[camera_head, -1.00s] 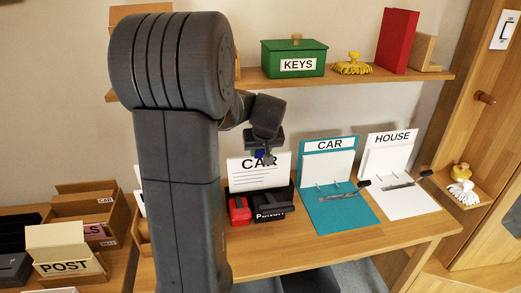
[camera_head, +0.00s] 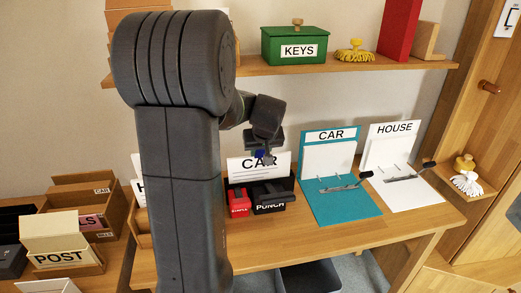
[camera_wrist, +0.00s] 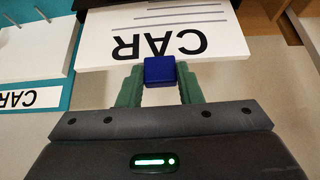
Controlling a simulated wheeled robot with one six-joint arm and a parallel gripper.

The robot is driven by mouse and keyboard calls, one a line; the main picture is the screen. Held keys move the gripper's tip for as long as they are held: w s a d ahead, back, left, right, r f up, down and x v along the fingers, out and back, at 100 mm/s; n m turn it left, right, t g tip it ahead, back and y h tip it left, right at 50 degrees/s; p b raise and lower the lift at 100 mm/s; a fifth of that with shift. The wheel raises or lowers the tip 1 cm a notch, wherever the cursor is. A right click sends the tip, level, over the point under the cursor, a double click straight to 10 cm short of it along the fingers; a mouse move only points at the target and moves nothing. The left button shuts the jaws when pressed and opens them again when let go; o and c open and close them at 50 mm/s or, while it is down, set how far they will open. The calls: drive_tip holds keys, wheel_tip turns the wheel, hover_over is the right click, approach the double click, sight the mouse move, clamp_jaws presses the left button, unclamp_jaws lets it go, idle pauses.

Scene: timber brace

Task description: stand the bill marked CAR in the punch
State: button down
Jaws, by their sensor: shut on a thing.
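The bill marked CAR (camera_head: 240,170) is a white card, upright, directly above or at the back of the black punch (camera_head: 271,208). Its lower edge meets the punch's top in the head view, but I cannot tell whether it sits in the slot. My gripper (camera_head: 262,155) is shut on the blue tab (camera_wrist: 160,72) at the bill's top edge. The bill also shows in the wrist view (camera_wrist: 215,42), lettering upside down, with green fingers either side of the tab.
A red box-like tool (camera_head: 239,203) stands left of the punch. The teal CAR board (camera_head: 345,206) and white HOUSE board (camera_head: 412,190) lie to the right. A shelf (camera_head: 360,64) runs above. My arm hides the bench's left part.

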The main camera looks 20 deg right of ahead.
drive_tip(key=shift+f, duration=0.15)
drive_tip(key=shift+c, duration=2.3)
unclamp_jaws()
wheel_tip(320, 180, up, 8)
drive_tip(key=p, duration=0.5)
drive_tip(key=shift+f, duration=0.15)
wheel_tip(320, 180, down, 8)
drive_tip(key=b, duration=0.5)
